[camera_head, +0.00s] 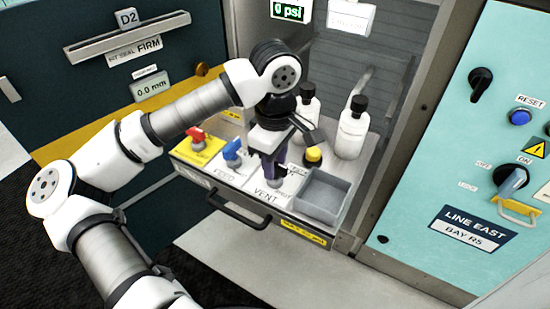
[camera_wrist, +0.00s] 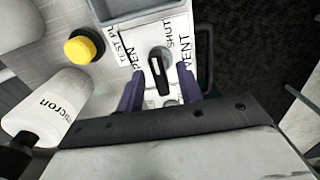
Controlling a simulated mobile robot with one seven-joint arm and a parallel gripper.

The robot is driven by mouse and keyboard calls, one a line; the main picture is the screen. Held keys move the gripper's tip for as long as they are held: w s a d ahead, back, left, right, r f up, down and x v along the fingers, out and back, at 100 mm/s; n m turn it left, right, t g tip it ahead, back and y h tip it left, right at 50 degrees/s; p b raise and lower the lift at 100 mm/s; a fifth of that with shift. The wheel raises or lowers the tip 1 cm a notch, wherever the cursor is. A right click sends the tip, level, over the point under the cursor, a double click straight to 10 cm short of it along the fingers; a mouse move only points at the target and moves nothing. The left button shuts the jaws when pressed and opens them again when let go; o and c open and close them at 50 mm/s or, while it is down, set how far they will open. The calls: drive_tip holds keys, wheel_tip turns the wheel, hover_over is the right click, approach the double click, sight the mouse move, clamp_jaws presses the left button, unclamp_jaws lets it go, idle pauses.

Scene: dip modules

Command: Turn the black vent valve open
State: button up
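The black vent valve (camera_wrist: 161,83) shows in the wrist view on a white panel, its narrow handle running nearly up and down the picture with a slight tilt. The word SHUT is printed above right of it and OPEN, partly covered, to the left; VENT is at the right. My gripper (camera_wrist: 160,72) is open, with one purple finger on each side of the handle and a visible gap to both. In the head view my gripper (camera_head: 270,170) points down over the panel just behind the VENT label (camera_head: 267,196) and hides the valve.
A red valve (camera_head: 197,136) and a blue valve (camera_head: 233,151) stand left of my gripper. A yellow button (camera_head: 313,156), white bottles (camera_head: 351,135) and a grey tray (camera_head: 323,198) are close on the right. A drawer handle (camera_head: 238,215) sticks out in front.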

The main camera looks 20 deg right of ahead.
clamp_jaws()
drive_tip(key=n+b, duration=0.3)
drive_tip(key=shift+w+f+n, duration=0.1)
drive_tip(key=shift+f+n, duration=0.05)
drive_tip(key=shift+n, duration=0.25)
drive_tip(key=n+b, duration=0.2)
drive_tip(key=n, duration=0.2)
drive_tip(key=shift+n+b, duration=0.3)
drive_tip(key=shift+b, duration=0.1)
drive_tip(key=n+b, duration=0.1)
drive_tip(key=n, duration=0.3)
drive_tip(key=shift+b, duration=0.35)
drive_tip(key=shift+n+b, duration=0.65)
drive_tip(key=shift+n, duration=2.15)
unclamp_jaws()
